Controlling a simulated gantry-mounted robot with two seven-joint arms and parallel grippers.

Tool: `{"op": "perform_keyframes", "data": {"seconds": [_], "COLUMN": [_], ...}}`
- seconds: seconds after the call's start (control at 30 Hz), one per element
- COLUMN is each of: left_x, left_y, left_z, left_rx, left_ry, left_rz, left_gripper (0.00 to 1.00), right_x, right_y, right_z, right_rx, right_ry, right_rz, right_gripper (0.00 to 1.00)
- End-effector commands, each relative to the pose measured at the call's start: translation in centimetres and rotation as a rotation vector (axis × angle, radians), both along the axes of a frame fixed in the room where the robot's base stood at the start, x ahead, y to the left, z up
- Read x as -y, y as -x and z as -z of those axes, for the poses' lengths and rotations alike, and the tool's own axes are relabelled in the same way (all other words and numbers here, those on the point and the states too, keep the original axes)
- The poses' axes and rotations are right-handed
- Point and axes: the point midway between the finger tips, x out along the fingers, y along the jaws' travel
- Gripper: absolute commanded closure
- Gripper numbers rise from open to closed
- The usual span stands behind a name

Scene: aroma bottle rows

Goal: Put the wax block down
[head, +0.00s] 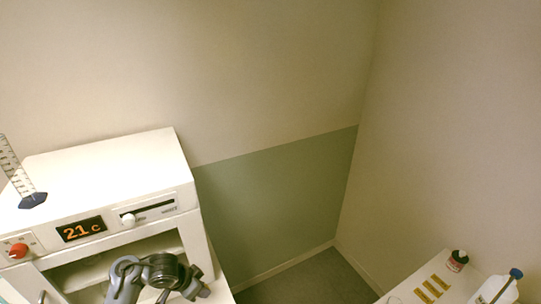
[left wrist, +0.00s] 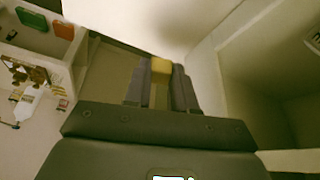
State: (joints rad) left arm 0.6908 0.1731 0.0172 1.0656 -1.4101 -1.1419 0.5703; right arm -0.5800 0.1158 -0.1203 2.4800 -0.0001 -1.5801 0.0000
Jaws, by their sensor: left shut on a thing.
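My left gripper (left wrist: 162,80) is shut on a yellow-tan wax block (left wrist: 161,66), which shows between its two dark fingers in the left wrist view. A pale wall or panel lies just beyond the fingertips; I cannot tell whether the block touches anything. In the head view my left arm's dark wrist is in front of the white oven-like cabinet (head: 110,188), at its open front. The fingers and the block cannot be made out there. My right gripper is not in view.
A graduated cylinder (head: 30,196) with a blue base stands on the cabinet top. At lower right, a white table holds several yellow strips (head: 432,288), a dark bottle (head: 457,261) and a white bottle (head: 497,291).

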Motion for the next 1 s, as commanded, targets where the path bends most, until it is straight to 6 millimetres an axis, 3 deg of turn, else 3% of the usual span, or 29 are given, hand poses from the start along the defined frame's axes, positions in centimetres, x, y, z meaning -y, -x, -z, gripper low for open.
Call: {"op": "perform_keyframes", "data": {"seconds": [0.17, 0.27, 0.63, 0.87, 1.0], "left_x": [0.8, 1.4, 1.2, 0.7, 0.2], "left_y": [-0.1, -0.3, 1.0, 3.5, 6.5], "left_z": [-0.8, -2.6, -4.7, -5.8, -6.0], "left_rx": [-0.004, 0.002, -0.003, -0.001, -0.001], "left_ry": [0.009, 0.007, 0.000, -0.005, -0.006], "left_rz": [-0.057, -0.160, -0.381, -0.568, -0.715], "left_gripper": [1.00, 1.00, 1.00, 1.00, 1.00], "right_x": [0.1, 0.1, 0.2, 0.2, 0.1], "right_y": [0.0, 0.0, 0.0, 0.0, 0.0], "right_z": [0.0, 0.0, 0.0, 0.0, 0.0], "right_rx": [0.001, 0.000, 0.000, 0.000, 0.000], "right_ry": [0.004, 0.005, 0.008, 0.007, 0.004], "right_rz": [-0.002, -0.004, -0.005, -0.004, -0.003], "right_gripper": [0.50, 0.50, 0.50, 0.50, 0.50]}}
